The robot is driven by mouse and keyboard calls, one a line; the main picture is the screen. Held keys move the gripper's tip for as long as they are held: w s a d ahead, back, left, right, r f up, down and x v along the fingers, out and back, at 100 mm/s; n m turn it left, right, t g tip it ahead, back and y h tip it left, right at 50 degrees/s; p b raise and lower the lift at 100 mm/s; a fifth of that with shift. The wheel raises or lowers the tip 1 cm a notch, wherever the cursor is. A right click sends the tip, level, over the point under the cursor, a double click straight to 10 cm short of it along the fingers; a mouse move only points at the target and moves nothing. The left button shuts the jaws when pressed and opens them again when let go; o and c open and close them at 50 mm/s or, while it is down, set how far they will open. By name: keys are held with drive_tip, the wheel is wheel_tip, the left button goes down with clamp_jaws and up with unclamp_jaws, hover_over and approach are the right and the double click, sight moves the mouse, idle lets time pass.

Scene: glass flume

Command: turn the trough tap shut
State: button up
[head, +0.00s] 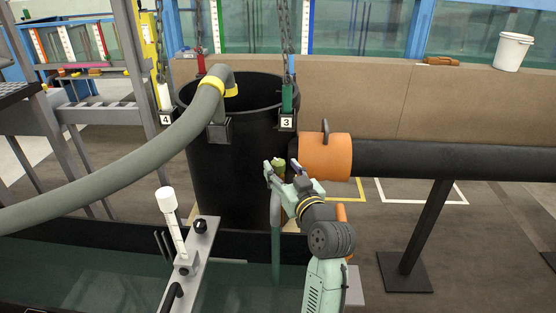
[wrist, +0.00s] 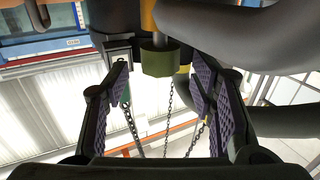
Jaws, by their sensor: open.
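An olive-green knob (head: 278,162), which looks like the trough tap's handle, shows just at my gripper's tips in front of the black barrel. In the wrist view the knob (wrist: 160,60) is blocky, with a grey and yellow-orange stem behind it. My gripper (head: 283,170) is open, with one finger on each side of the knob. In the wrist view the knob lies between the fingertips, near their ends, with clear gaps on both sides. A grey-green pipe (head: 275,245) runs down below the gripper into the trough water (head: 110,275). My gripper hides part of the tap.
The black barrel (head: 235,150) stands close behind the gripper, with hanging chains (head: 285,35) above. An orange-ended black pipe (head: 325,157) is close on the right. A thick grey hose (head: 130,165) crosses the left. A white-handled lever (head: 172,212) stands on a plate at the front.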

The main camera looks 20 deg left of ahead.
sight(280, 166)
drive_tip(key=shift+x, duration=1.65)
drive_tip(key=c, duration=1.1)
drive_tip(key=shift+p, duration=0.3)
drive_tip(key=shift+c, duration=0.2)
drive_tip(key=shift+s+r+m+t+h+p, duration=0.1)
drive_tip(key=shift+m+t+h+p, duration=0.3)
drive_tip(key=shift+h+p, duration=0.1)
